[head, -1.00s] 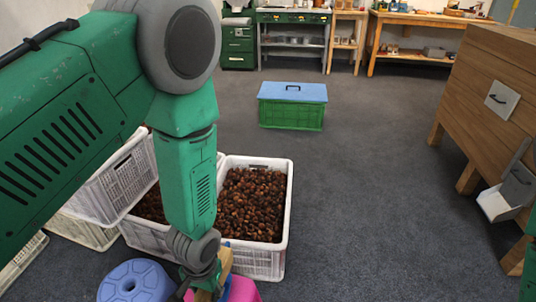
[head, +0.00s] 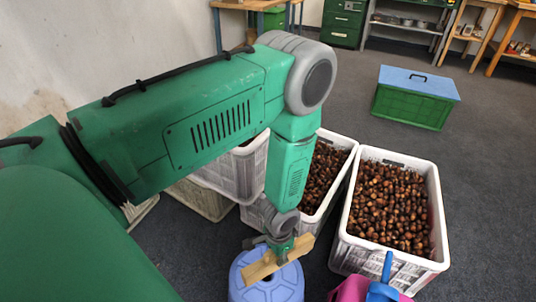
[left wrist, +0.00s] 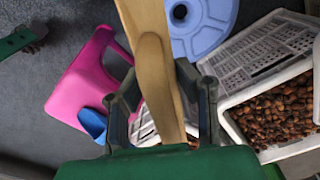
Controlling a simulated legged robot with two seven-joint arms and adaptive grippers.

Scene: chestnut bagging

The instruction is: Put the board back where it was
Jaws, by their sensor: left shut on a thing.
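A light wooden board (head: 262,270) is in my left gripper (head: 281,247) in the head view. My left gripper is shut on the board and holds it tilted in front of a round blue stool (head: 285,286). In the left wrist view the board (left wrist: 145,20) runs up between the fingers (left wrist: 163,85). A small green and dark part (left wrist: 22,40) at the left edge there looks like my right gripper. Its jaws are too small to read. I cannot tell whether the board touches the stool.
A white crate of chestnuts (head: 437,215) stands right of the board, with another crate behind my arm. A pink stool (head: 350,290) with a blue scoop (head: 383,290) is at the bottom. A green box with a blue lid (head: 418,82) stands on open floor.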

